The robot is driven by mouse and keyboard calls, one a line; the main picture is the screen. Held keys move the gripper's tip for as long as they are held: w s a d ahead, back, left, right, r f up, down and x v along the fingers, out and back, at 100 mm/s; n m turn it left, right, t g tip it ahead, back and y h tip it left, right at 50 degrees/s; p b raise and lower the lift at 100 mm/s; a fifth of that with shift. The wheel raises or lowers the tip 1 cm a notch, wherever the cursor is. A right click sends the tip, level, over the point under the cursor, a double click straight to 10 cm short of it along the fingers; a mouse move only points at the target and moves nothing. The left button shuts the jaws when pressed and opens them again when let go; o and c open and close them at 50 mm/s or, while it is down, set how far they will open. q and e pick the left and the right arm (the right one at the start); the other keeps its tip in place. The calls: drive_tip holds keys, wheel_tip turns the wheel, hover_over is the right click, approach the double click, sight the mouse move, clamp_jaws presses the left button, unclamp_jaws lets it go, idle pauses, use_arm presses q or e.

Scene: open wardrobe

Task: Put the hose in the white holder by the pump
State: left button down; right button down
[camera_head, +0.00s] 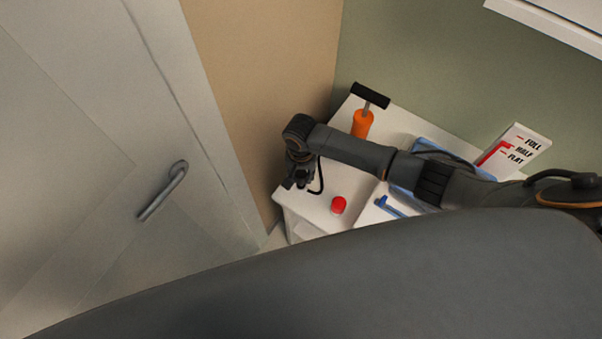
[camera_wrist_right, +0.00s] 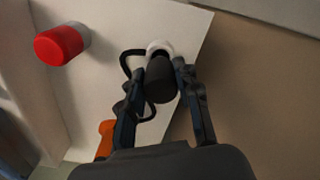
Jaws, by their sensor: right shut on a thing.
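The orange pump (camera_head: 362,124) with its black T-handle stands upright on the white table top. My right gripper (camera_head: 303,182) is low over the table's left front corner, in front of the pump. In the right wrist view my right gripper (camera_wrist_right: 163,72) is shut on a thick black piece, which I take as the hose end (camera_wrist_right: 160,84). A thin black loop curves out beside it. A round white piece, likely the holder (camera_wrist_right: 160,48), shows at the far end of the black piece; I cannot tell whether the end is inside it. My left gripper is not in view.
A red-capped thing (camera_head: 338,205) stands on the table top (camera_head: 345,180), right of the gripper. A blue tray (camera_head: 432,148) and a FULL/HALF/FLAT sign (camera_head: 512,148) lie further right, partly behind my arm. Walls close off the back; a grey door (camera_head: 95,140) is at left.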

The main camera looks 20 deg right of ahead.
sight(301, 180)
drive_tip(key=shift+p, duration=0.5)
idle(0.9)
drive_tip(key=shift+p, duration=0.5)
idle(0.5)
drive_tip(key=shift+f+b, duration=0.85)
drive_tip(key=shift+f, duration=0.7)
drive_tip(key=c, duration=0.9)
unclamp_jaws()
drive_tip(key=shift+r, duration=0.1)
drive_tip(key=shift+o, duration=0.2)
wheel_tip(301, 180, up, 12)
